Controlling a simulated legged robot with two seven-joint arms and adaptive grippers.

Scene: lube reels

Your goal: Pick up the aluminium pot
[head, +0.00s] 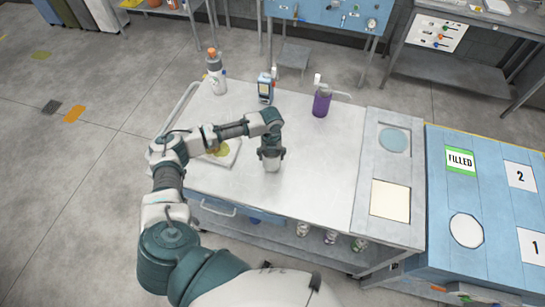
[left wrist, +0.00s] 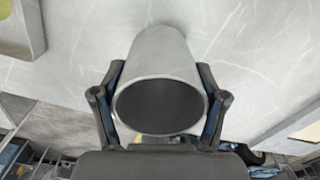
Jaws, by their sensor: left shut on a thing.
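The aluminium pot (head: 271,166) is a small plain grey cylinder on the metal table top (head: 310,160). In the left wrist view the pot (left wrist: 160,70) shows its open dark mouth towards the camera. My left gripper (head: 270,155) reaches down over the pot from the left. In the left wrist view its two dark fingers (left wrist: 160,98) press on either side of the pot's wall near the rim. I cannot tell whether the pot's base touches the table. My right gripper is not in view.
A grey bottle with an orange cap (head: 214,76), a small blue device (head: 265,90) and a purple bottle (head: 322,102) stand at the back. A blue bench marked FILLED (head: 480,190) stands right.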

